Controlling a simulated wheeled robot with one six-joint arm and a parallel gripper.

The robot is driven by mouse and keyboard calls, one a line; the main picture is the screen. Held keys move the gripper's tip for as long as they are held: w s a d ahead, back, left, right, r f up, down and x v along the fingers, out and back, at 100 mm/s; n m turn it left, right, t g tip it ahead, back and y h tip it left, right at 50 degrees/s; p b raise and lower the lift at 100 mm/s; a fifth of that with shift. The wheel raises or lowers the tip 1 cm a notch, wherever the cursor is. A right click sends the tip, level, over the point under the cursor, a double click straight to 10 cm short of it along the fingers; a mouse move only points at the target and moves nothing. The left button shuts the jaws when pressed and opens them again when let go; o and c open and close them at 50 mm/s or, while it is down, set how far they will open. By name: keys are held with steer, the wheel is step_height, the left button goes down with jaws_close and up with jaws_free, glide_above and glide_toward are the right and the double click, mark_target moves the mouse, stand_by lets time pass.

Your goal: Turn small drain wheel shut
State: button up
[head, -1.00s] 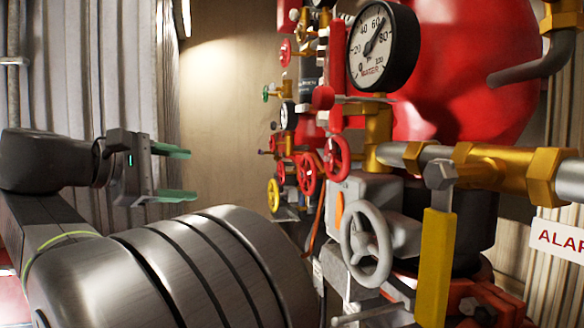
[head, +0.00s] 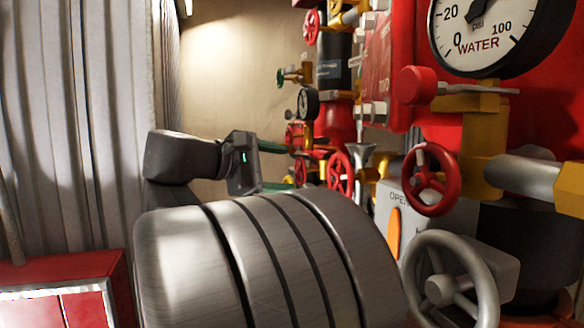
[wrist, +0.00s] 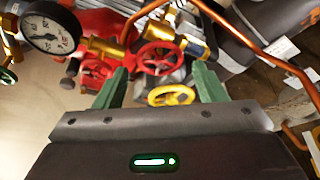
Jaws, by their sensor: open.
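Several handwheels show, and none is labelled as the drain wheel. In the wrist view a small yellow wheel (wrist: 171,97) lies between and beyond my fingers, with a red wheel (wrist: 160,57) just above it. My gripper (wrist: 160,82) is open and empty; I see no contact with any wheel. In the head view my gripper (head: 283,167) is left of the red wheels (head: 340,173), with its lower part hidden behind my arm. The yellow wheel does not show in the head view.
A larger red wheel (head: 430,180), a grey wheel (head: 450,285) and the water gauge (head: 490,28) stand close on the right. A copper pipe (wrist: 240,32) crosses above the right finger. A red box (head: 65,285) stands at lower left.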

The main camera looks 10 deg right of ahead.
mark_target(298, 172)
steer(key=p+x, duration=0.1)
steer(key=x, duration=0.5)
steer(key=shift+w+d+f, duration=0.1)
steer(key=shift+w+d, duration=0.05)
steer(key=c, duration=0.7)
steer(key=shift+f+m+b, duration=0.3)
steer(key=shift+b, duration=0.65)
steer(key=shift+m+t+b, duration=0.4)
steer(key=shift+m+b, duration=0.1)
steer(key=shift+b, duration=0.65)
steer(key=m+b, duration=0.1)
steer(key=b, duration=0.3)
steer(key=shift+m+t+h, duration=0.3)
steer(key=shift+r+m+b, duration=0.2)
steer(key=shift+m+b, duration=0.1)
steer(key=shift+b, duration=0.15)
steer(key=o, duration=0.7)
steer(key=shift+r, duration=0.1)
